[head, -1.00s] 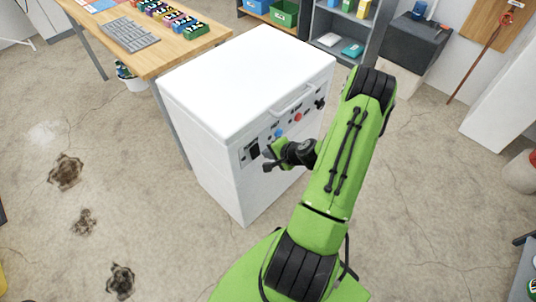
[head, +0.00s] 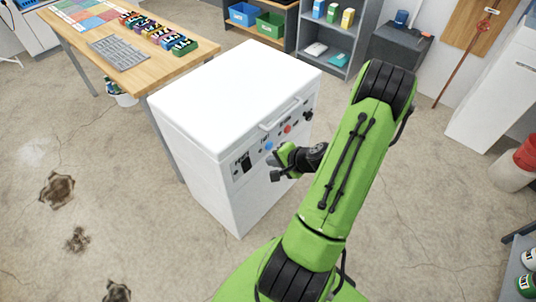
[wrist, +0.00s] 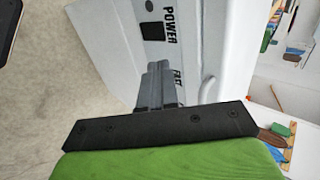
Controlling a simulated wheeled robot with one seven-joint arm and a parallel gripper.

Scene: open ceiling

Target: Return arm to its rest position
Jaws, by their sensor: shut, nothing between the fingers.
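My green arm rises from the bottom of the head view and bends at a black elbow joint, with the forearm folded down behind it. My gripper (head: 275,168) is in front of the panel side of the white machine (head: 236,92), apart from it as far as I can tell. In the wrist view my gripper (wrist: 155,85) has its two grey fingers together, with nothing between them. Beyond them is the white panel (wrist: 185,35) with the word POWER and a black switch. My upper arm hides part of the floor and the machine's right side.
A wooden table (head: 165,63) with a grey rack and several coloured boxes stands left of the machine. Shelves (head: 330,40) and a dark cabinet (head: 400,45) stand behind. A red-topped bin (head: 515,165) is at right.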

